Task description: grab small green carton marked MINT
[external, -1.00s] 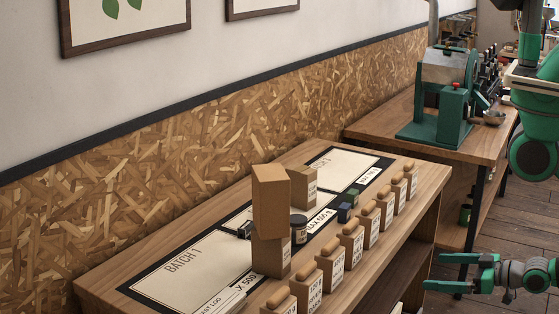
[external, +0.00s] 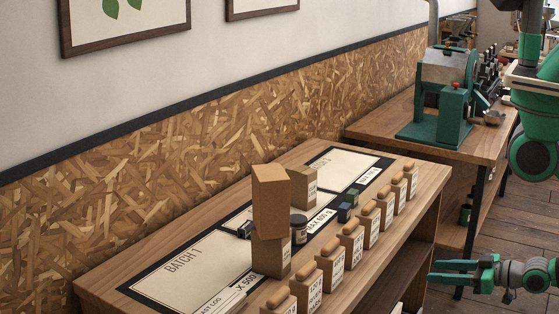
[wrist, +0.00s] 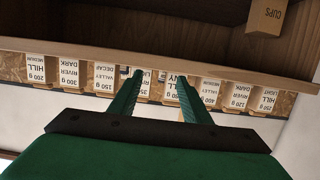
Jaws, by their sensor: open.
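A small green carton (external: 353,198) stands on the wooden table, just behind a dark blue carton (external: 344,212). Its marking is too small to read. My gripper (external: 434,273) is off the table's right side, below the tabletop, well apart from the green carton. It is open with nothing between its fingers. In the wrist view the gripper (wrist: 160,77) points at the table's edge and the row of labelled bags. I cannot make out the green carton there.
Tan labelled bags (external: 352,242) line the table's right edge, between my gripper and the cartons. A tall stack of brown boxes (external: 270,200) and a dark jar (external: 298,228) stand to the left. A green roasting machine (external: 440,95) is on the far table. Floor is clear around my gripper.

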